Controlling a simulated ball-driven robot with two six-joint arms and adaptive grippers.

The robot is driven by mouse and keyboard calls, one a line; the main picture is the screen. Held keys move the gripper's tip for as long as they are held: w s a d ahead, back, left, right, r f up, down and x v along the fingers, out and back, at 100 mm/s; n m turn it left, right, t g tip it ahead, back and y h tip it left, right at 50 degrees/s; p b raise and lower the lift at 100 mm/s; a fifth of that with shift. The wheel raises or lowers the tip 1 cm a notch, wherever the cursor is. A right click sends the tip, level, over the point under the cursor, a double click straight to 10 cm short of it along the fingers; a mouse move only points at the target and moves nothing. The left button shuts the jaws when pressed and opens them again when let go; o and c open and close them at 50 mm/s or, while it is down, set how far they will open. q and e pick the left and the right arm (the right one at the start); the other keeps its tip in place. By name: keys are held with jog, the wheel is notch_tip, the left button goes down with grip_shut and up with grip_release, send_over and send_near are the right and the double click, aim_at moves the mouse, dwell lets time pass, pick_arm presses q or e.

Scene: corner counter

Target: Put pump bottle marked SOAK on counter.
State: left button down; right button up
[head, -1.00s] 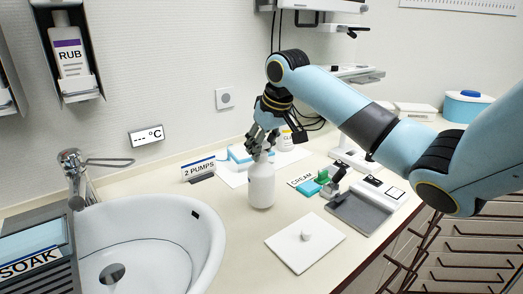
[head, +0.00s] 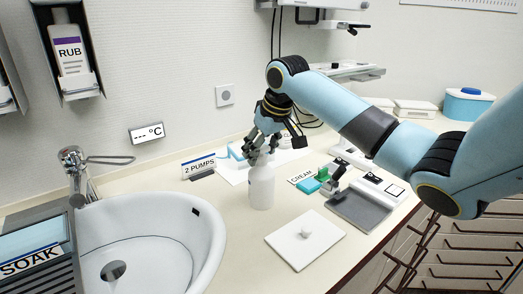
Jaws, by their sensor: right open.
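A white pump bottle (head: 261,187) stands upright on the counter (head: 236,235), to the right of the sink. No marking can be read on the side that faces me. My right gripper (head: 259,150) is open at the top of the bottle, with its fingers around or beside the pump head. The fingers hide most of the pump head, and I cannot tell whether they touch it. A SOAK label (head: 31,262) is on the grey holder at the lower left. My left gripper is not in view.
The sink (head: 165,240) and tap (head: 75,170) are on the left. A "2 PUMPS" sign (head: 198,165) stands behind the bottle. A white board with a knob (head: 305,240), a CREAM sign (head: 303,173) and a grey tray (head: 360,210) lie to the right.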

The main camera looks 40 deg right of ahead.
jog(key=b+v, duration=0.1)
jog(key=v, duration=1.1)
